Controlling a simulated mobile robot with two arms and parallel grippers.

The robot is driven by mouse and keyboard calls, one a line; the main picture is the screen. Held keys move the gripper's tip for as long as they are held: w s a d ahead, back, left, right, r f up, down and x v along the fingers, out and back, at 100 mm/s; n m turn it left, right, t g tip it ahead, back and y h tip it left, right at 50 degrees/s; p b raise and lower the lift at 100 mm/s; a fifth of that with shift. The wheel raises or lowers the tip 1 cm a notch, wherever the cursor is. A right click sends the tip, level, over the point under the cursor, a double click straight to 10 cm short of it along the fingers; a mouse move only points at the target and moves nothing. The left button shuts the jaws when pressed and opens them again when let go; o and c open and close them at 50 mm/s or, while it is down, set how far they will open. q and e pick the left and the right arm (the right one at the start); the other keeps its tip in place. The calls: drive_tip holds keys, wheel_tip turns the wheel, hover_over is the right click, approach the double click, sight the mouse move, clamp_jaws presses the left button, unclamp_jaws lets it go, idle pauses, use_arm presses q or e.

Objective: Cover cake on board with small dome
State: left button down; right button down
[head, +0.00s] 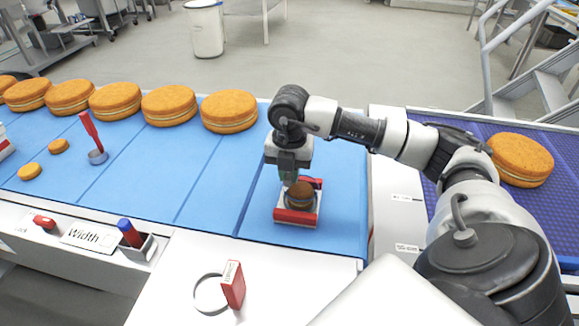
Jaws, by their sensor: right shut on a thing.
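A small round brown cake (299,191) sits on a board (296,217) with red edges, on the blue belt right of centre. It looks darker than the other cakes, as if seen through a clear cover. My right gripper (289,179) is just above and at the cake's back left, shut on what seems to be the small dome; its outline is hard to make out. A red part (311,182) shows behind the cake. My left gripper is not in view.
Large orange cakes (228,111) line the belt's far side; another (521,160) lies on the purple belt at right. Small cakes (29,171) and a red-handled tool (90,131) lie at left. A ring with a red tag (233,285) lies on the white front surface.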

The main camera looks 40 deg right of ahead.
drive_tip(key=shift+f, duration=0.25)
drive_tip(key=c, duration=0.5)
unclamp_jaws()
drive_tip(key=shift+c, duration=0.2)
drive_tip(key=shift+r, duration=0.15)
drive_tip(key=shift+r+p, duration=2.3)
drive_tip(key=shift+r, duration=1.15)
drive_tip(key=shift+f, duration=0.15)
